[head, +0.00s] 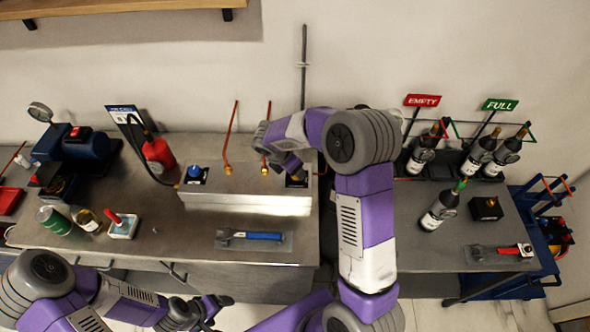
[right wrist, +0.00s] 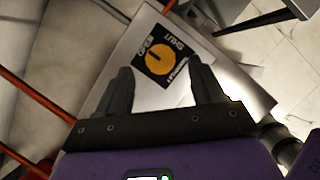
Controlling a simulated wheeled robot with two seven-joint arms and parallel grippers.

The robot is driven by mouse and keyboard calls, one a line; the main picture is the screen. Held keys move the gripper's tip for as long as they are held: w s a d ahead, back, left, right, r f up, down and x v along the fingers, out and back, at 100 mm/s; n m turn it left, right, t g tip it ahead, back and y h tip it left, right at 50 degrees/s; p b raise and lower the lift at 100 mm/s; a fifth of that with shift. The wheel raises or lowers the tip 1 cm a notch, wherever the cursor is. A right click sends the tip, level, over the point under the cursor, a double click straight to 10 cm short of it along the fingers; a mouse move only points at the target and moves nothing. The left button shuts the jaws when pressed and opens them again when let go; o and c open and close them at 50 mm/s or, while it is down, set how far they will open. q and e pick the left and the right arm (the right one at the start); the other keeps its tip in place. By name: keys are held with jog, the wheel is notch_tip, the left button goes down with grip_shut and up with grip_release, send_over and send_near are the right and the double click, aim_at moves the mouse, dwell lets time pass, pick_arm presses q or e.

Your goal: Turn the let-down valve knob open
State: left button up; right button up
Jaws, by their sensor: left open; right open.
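The valve knob is a round yellow knob (right wrist: 155,57) on a black square plate marked SHUT and OPEN, seen in the right wrist view. A dark pointer line shows on it, but I cannot tell its setting for sure. My right gripper (right wrist: 160,72) is open, its two fingers spread below and to either side of the knob, with nothing between them. My left gripper (head: 212,307) is open and empty in front of the bench's lower edge.
A blue knob (head: 194,172) and a red cylinder (head: 159,156) stand at the box's left. Copper pipes (head: 231,130) rise behind it. Bottles (head: 440,208) stand on the right table. The bench front is partly clear.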

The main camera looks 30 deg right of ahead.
jog(key=v, duration=0.4)
jog(key=shift+a, duration=0.1)
dwell(0.3)
